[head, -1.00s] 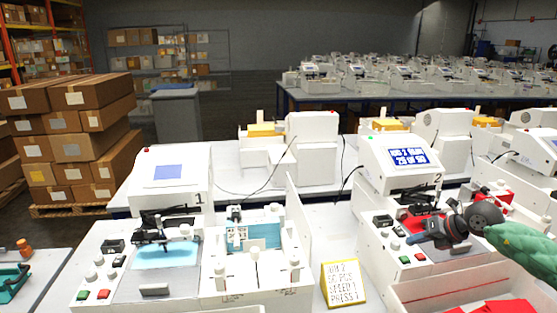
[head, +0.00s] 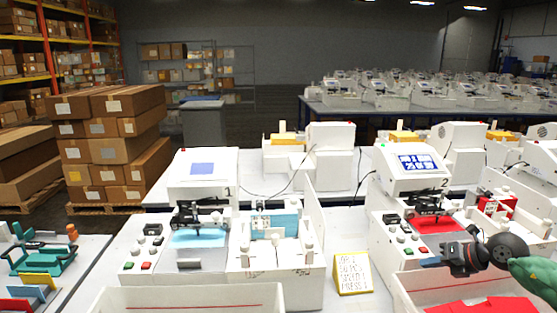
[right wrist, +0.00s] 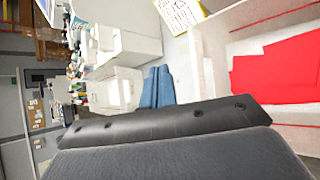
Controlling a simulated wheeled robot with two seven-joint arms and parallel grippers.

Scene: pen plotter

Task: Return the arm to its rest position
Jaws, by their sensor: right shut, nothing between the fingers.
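My right gripper (head: 428,263) is shut and empty in the head view, in front of plotter 2 and above the back edge of a white bin. Its blue fingers (right wrist: 157,87) also show close together in the right wrist view. My right arm comes in from the right with a green sleeve. Plotter 2 (head: 412,170) has a lit blue screen, and a red sheet (head: 438,225) lies on its bed. Plotter 1 (head: 203,170) stands to the left with a light blue sheet (head: 198,238) on its bed. My left gripper is not in view.
The white bin (head: 405,292) with red sheets (head: 487,305) is below my right gripper. Another white bin (head: 130,297) is at the front left. A yellow sign (head: 352,273) stands between the plotters. A side table (head: 85,265) holds a teal fixture.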

